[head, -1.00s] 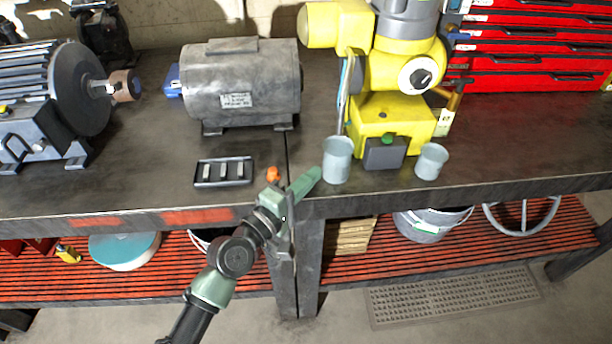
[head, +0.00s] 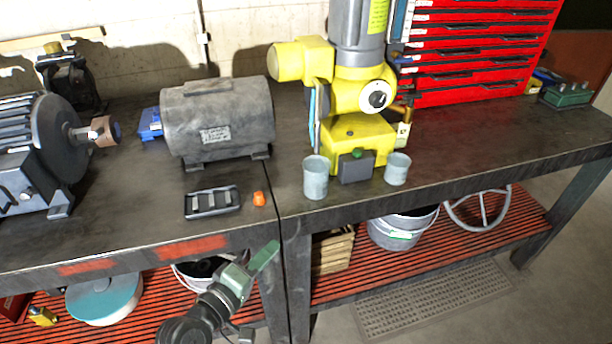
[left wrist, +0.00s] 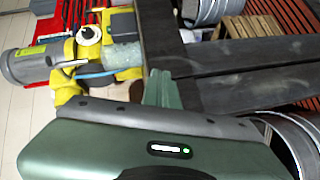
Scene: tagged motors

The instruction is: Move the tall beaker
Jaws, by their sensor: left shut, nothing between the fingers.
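The tall beaker (head: 315,177) is a grey-blue cup standing upright on the bench top near its front edge, in front of the yellow machine. In the left wrist view the tall beaker (left wrist: 122,56) shows sideways beside the yellow machine. A shorter beaker (head: 397,169) of the same colour stands to its right. My left gripper (head: 264,256) is green, shut and empty. It is in front of the bench edge, below and left of the tall beaker, and apart from it. In the left wrist view its fingers (left wrist: 163,88) point toward the bench edge. My right gripper is not in view.
The yellow machine (head: 353,133) stands close behind the beakers. A dark tray (head: 212,203) and an orange piece (head: 259,199) lie to the left. A grey motor (head: 218,120) is behind them. Red drawers (head: 480,50) stand at back right. The bench top (head: 480,135) to the right is clear.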

